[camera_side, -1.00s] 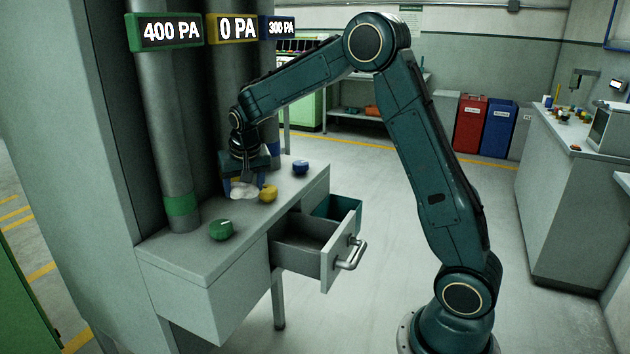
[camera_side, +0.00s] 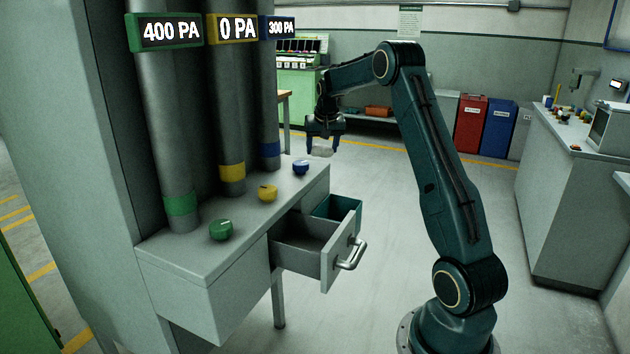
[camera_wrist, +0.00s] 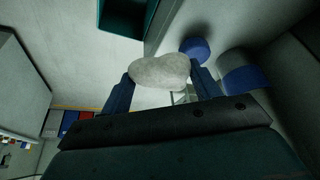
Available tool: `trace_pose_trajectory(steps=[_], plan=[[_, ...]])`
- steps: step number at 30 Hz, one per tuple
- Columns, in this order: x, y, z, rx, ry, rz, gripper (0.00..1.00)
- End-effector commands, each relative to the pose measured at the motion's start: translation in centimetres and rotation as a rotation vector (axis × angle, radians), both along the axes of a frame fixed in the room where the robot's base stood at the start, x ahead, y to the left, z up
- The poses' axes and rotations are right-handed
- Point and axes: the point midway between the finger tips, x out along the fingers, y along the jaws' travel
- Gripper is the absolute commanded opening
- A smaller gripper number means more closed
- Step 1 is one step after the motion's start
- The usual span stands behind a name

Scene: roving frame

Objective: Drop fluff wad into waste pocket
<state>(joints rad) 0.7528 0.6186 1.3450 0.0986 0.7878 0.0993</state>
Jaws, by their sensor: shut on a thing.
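My gripper (camera_side: 322,148) is shut on the fluff wad (camera_side: 321,152), a pale grey-white soft lump. It holds the wad in the air beyond the far right end of the bench. In the wrist view the fluff wad (camera_wrist: 160,71) sits between the two blue fingers of my gripper (camera_wrist: 163,80). A teal open-topped pocket (camera_side: 349,207), which looks like the waste pocket, is beside the open drawer, below and nearer the camera than my gripper. A teal box wall (camera_wrist: 125,17) shows at the top of the wrist view. The pocket's inside is mostly hidden.
The grey bench (camera_side: 210,262) carries a green knob (camera_side: 221,230), a yellow knob (camera_side: 268,193) and a blue knob (camera_side: 301,167). Its drawer (camera_side: 328,262) stands open. Three vertical pipes rise behind the knobs.

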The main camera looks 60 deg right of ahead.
Motion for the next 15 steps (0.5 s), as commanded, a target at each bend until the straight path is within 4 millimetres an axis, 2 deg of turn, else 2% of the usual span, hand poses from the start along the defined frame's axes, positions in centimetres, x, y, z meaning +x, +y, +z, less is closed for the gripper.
trace_pose_trajectory(steps=[3, 10, 15], plan=[[-1.1, -1.7, 0.1, 0.001, 0.001, -0.017, 0.40], [-2.9, -4.3, 0.5, 0.001, 0.001, -0.047, 0.40], [-2.7, -3.6, -1.9, 0.003, 0.004, -0.042, 0.40]])
